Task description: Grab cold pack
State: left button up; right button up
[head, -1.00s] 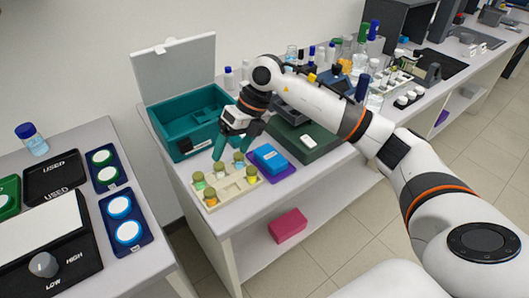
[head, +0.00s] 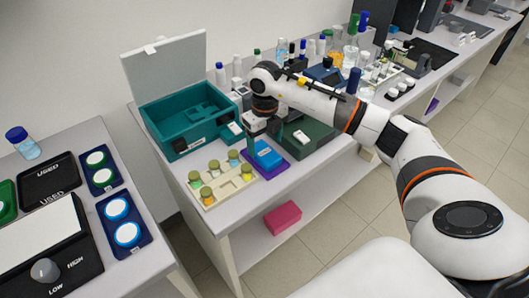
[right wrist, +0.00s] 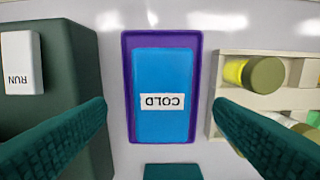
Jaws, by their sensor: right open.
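The cold pack (head: 266,155) is a blue block on a purple tray (head: 272,172) on the bench. In the right wrist view the cold pack (right wrist: 161,80) carries a white label reading COLD, upside down, and the purple tray (right wrist: 128,60) shows around its edges. My right gripper (head: 262,138) hangs just above the pack in the head view. In the right wrist view its two green fingers (right wrist: 160,115) are spread wide, one on each side of the pack, with nothing between them touching it. My left gripper is not in view.
A rack of capped vials (head: 224,185) stands beside the tray, and a dark green device (head: 308,138) is on the other side. An open teal box (head: 180,125) sits behind. A pink box (head: 283,217) lies on the lower shelf.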

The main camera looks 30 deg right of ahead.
aim_at(265, 152)
notch_tip(265, 152, down, 3)
jog(key=shift+a+f+p, duration=0.1)
jog(key=shift+f+p, duration=0.1)
jog(key=shift+p, duration=0.1)
jog(key=shift+c, duration=0.2)
